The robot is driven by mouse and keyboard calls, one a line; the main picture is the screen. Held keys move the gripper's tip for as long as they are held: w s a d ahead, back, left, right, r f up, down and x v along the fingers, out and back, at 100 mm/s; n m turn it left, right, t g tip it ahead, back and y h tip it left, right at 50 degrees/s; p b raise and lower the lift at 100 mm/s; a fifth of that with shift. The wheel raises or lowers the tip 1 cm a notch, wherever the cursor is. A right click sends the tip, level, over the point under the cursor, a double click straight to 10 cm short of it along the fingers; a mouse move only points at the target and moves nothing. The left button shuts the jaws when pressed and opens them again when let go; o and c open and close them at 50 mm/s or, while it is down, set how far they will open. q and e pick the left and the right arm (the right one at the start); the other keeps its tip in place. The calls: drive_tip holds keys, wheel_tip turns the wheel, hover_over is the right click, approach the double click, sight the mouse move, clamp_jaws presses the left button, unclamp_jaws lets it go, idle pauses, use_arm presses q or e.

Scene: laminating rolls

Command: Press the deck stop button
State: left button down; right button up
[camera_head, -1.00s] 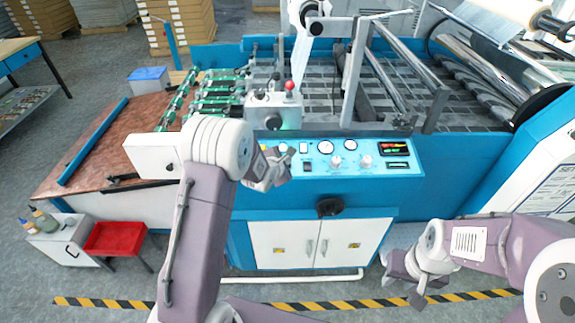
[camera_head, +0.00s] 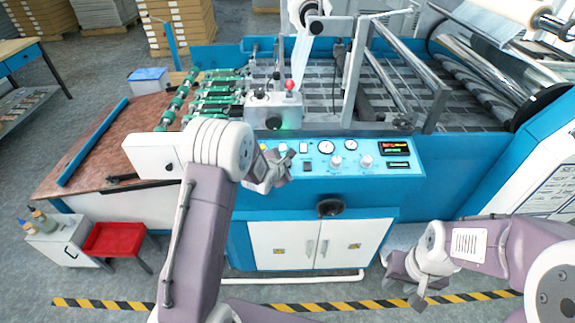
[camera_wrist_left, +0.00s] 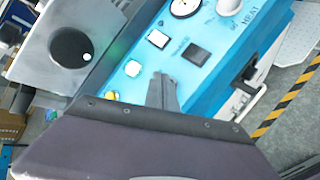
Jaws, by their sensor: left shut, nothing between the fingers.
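The blue control panel (camera_head: 345,158) on the machine's front carries several buttons, gauges and knobs. I cannot read which button is labelled deck stop. In the left wrist view, a lit yellow button (camera_wrist_left: 112,96), a pale square button (camera_wrist_left: 133,68), a white square button (camera_wrist_left: 157,39) and a black square button (camera_wrist_left: 195,54) show. My left gripper (camera_head: 284,170) is at the panel's left end. In the wrist view its shut fingers (camera_wrist_left: 160,84) point at the panel near these buttons; contact cannot be told. My right gripper (camera_head: 405,283) hangs low, away from the panel.
A grey box (camera_head: 274,110) with a red knob (camera_head: 289,85) stands above the panel. White cabinet doors (camera_head: 305,243) are below it. A red tray (camera_head: 113,240) stands at the lower left. A striped floor line (camera_head: 350,303) crosses the front.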

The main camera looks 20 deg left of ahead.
use_arm(q)
drive_tip(key=shift+f, duration=0.15)
idle(0.3)
drive_tip(key=shift+s+r+p, duration=0.15)
drive_tip(key=shift+r+p, duration=0.5)
drive_tip(key=shift+r, duration=0.2)
drive_tip(key=r+p, duration=0.2)
drive_tip(key=s+r+p, duration=0.1)
drive_tip(key=r+p, duration=0.1)
drive_tip(key=r, duration=0.1)
drive_tip(key=shift+d, duration=0.2)
drive_tip(key=shift+f, duration=0.1)
